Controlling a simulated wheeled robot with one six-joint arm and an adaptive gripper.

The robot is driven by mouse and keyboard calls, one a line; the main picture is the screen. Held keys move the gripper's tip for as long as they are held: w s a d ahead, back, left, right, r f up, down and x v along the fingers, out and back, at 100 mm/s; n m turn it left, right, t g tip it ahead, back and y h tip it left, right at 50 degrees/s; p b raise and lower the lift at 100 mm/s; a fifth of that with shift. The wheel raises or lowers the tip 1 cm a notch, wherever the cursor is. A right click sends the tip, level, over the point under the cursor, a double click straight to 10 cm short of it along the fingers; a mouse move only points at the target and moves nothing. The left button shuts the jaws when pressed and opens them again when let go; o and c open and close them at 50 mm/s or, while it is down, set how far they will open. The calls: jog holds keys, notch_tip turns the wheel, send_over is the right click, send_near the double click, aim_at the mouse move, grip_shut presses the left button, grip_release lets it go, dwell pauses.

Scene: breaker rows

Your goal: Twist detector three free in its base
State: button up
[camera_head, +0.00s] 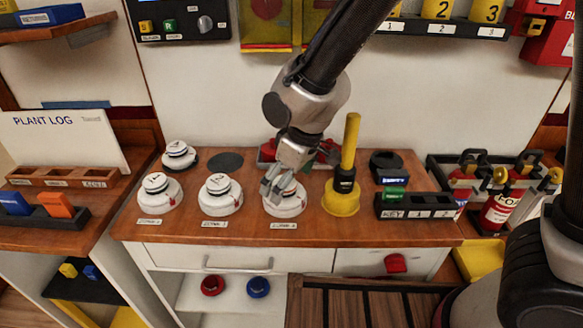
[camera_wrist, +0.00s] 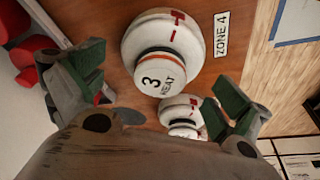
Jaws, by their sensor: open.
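Detector three (camera_wrist: 160,72), a white round head marked "3 HEAT" with a dark band and a thin orange ring, sits in its white base (camera_wrist: 192,30) beside a "ZONE 4" label (camera_wrist: 222,34). A red mark shows on the base. In the head view the same detector (camera_head: 287,206) is the right one of the front row, partly hidden by my gripper (camera_head: 272,190). My gripper is open just above it. In the wrist view my gripper's (camera_wrist: 160,92) green-padded fingers stand apart on either side of the detector head.
Two similar detectors (camera_head: 160,192) (camera_head: 220,195) stand left in the row, another (camera_head: 179,155) behind. A yellow-handled tool (camera_head: 346,172) stands close right of detector three. Red items (camera_head: 268,150) lie behind the gripper.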

jog(key=shift+x, duration=1.15)
jog(key=shift+s, duration=0.1)
jog(key=shift+c, duration=0.2)
jog(key=c, duration=0.9)
jog(key=shift+o, duration=0.2)
jog(key=n+g, duration=0.1)
jog(key=n, duration=0.2)
jog(key=shift+n, duration=0.4)
jog(key=shift+n+g, duration=0.5)
jog(key=shift+n, duration=0.9)
jog(key=o, duration=0.9)
